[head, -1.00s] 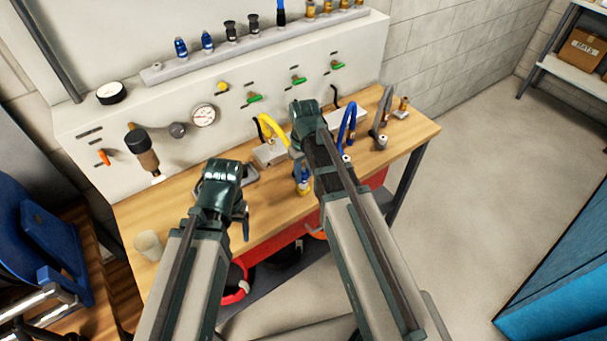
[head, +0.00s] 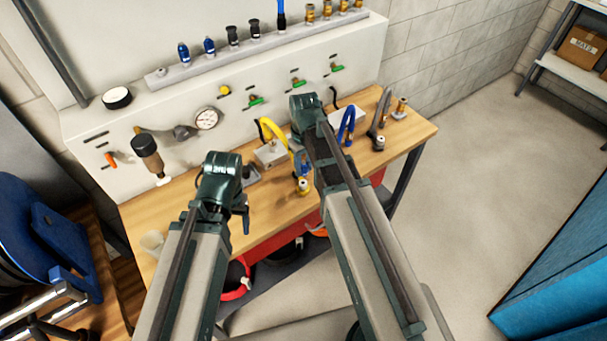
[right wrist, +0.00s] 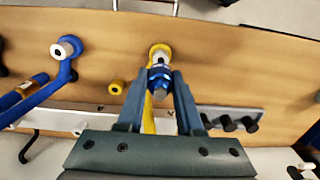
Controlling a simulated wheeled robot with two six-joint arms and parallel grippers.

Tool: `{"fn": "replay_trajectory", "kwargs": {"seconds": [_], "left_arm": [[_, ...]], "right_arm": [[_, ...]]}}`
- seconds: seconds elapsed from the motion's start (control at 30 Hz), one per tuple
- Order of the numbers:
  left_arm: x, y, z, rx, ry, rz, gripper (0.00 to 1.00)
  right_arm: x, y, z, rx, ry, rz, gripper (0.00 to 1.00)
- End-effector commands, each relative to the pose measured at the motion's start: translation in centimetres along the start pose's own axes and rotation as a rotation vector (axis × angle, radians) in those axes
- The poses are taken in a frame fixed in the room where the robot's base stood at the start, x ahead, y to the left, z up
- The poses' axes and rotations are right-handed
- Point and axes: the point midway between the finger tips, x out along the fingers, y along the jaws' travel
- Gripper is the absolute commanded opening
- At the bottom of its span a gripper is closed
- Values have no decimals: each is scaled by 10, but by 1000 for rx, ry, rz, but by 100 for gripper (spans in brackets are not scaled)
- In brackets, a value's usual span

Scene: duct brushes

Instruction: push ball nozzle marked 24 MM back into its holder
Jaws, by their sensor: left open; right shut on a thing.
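My right gripper (right wrist: 163,95) is shut on a small blue nozzle (right wrist: 160,78) with a dark end. The nozzle is close to the white-topped end of a yellow hose (right wrist: 160,52); I cannot tell whether they touch. In the head view, the blue nozzle (head: 302,164) shows just behind the yellow end piece (head: 303,186). No 24 MM mark is readable. Blue, black and brass nozzles stand in the long grey rail (head: 220,56) on the panel. My left gripper (head: 243,212) is open near the front edge of the bench, its fingers partly hidden.
A blue hose (head: 347,124) and a grey tapered piece (head: 382,112) stand right on the wooden bench (head: 270,208). A grey block with dark knobs (right wrist: 232,118) is beside the right gripper. Green-handled valves line the panel.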

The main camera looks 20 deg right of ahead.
Motion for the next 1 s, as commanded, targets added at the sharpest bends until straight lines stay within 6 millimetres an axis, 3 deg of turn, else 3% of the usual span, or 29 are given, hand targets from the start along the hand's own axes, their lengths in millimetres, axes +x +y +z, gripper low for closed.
{"fn": "replay_trajectory", "kwargs": {"seconds": [0.4,1.0], "left_arm": [[-17,-2,1,0,0,0,71],[-16,-2,1,1,0,0,71]], "right_arm": [[-17,0,0,0,0,0,0],[-16,0,0,0,0,0,0]]}}
